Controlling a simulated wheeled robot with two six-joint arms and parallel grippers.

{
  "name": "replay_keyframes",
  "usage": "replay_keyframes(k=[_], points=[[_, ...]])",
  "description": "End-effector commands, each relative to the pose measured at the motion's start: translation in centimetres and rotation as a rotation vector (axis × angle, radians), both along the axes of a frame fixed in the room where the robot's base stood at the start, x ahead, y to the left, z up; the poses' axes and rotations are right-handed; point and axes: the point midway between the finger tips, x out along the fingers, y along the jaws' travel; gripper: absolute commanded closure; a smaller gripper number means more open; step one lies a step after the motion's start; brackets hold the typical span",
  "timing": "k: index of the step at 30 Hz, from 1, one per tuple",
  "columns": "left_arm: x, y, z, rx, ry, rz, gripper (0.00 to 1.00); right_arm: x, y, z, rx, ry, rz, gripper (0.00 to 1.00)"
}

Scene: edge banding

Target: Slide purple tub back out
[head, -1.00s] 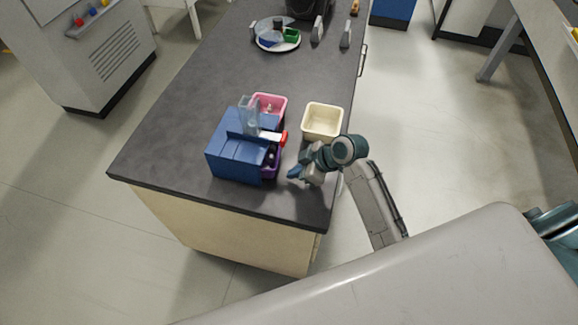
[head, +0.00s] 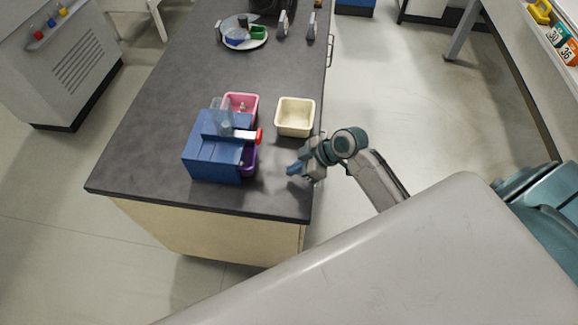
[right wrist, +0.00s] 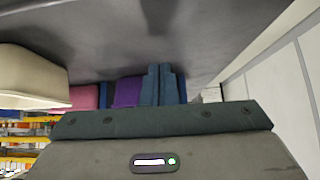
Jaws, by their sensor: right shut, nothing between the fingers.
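The purple tub (head: 250,161) sits in the lower right side of a blue block-like machine (head: 213,157), with only its outer part showing; the rest is hidden inside. My right gripper (head: 291,170) is shut and empty over the bench's right edge area, to the right of the purple tub and apart from it. In the right wrist view its closed fingers (right wrist: 163,85) stand just right of the purple tub (right wrist: 128,92) in the picture. My left gripper is not in view.
A pink tub (head: 241,104) sits behind the purple one, beside the machine. A cream tub (head: 295,117) stands near the bench's right edge. A red-tipped white part (head: 247,135) sticks out of the machine. A plate of parts (head: 243,33) lies farther back; the dark bench (head: 170,90) between is clear.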

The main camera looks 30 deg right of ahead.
Motion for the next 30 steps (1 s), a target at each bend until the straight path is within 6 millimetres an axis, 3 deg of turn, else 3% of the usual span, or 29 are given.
replay_keyframes(k=[12,30], points=[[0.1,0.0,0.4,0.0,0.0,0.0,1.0,-1.2,-1.9,0.0,-0.002,-0.001,0.0,1.0],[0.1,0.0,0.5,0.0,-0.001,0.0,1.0,-1.5,-2.2,0.1,0.0,-0.001,-0.001,1.0]])
